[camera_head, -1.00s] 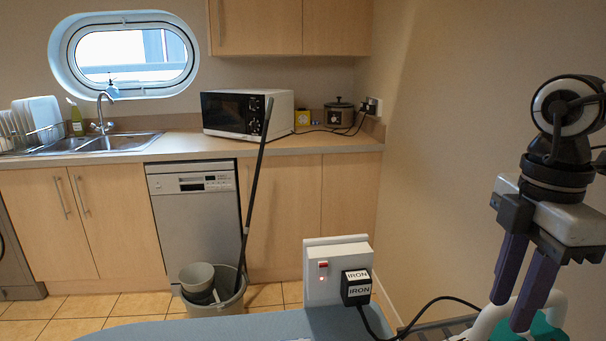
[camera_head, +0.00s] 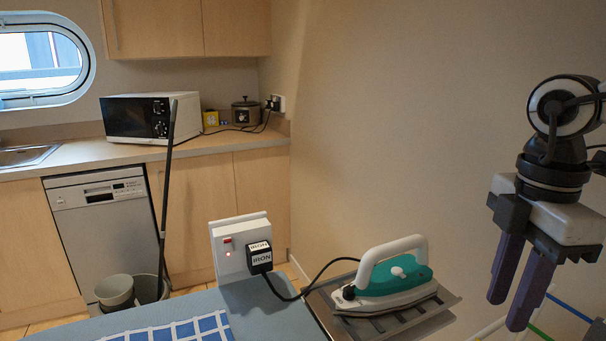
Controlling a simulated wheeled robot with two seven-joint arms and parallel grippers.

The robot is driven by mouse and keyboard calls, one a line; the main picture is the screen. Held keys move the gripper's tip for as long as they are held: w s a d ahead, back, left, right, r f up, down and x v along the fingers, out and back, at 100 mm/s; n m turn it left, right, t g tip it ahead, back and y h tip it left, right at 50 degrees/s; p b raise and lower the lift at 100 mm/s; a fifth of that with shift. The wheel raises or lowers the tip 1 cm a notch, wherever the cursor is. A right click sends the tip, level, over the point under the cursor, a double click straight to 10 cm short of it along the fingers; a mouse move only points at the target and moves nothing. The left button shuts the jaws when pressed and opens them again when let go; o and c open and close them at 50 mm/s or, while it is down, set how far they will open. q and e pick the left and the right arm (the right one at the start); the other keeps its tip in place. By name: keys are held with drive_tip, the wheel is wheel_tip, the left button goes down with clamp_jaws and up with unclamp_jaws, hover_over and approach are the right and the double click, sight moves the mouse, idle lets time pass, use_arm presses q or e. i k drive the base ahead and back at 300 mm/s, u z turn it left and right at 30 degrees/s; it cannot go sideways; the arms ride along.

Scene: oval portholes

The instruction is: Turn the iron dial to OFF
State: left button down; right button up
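The iron (camera_head: 385,298) has a teal body and a white handle, and rests flat on a slatted metal rest at the end of the ironing board. A small white round knob (camera_head: 398,272), which looks like the dial, sits on the teal body below the handle. Its setting is too small to read. My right gripper (camera_head: 508,313) hangs to the right of the iron with its two purple fingers pointing down. The fingers are apart with nothing between them, and the gripper touches nothing. My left gripper is out of view.
A white socket (camera_head: 228,262) with a lit red light holds a black plug (camera_head: 259,257) labelled IRON; its cord runs to the iron. A blue checked cloth (camera_head: 185,330) lies on the blue ironing board (camera_head: 262,300). A bare wall stands behind the iron.

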sight(347, 294)
drive_tip(key=z, duration=0.6)
drive_tip(key=k, duration=0.55)
drive_tip(key=z, duration=0.9)
drive_tip(key=k, duration=1.15)
drive_tip(key=z, duration=0.1)
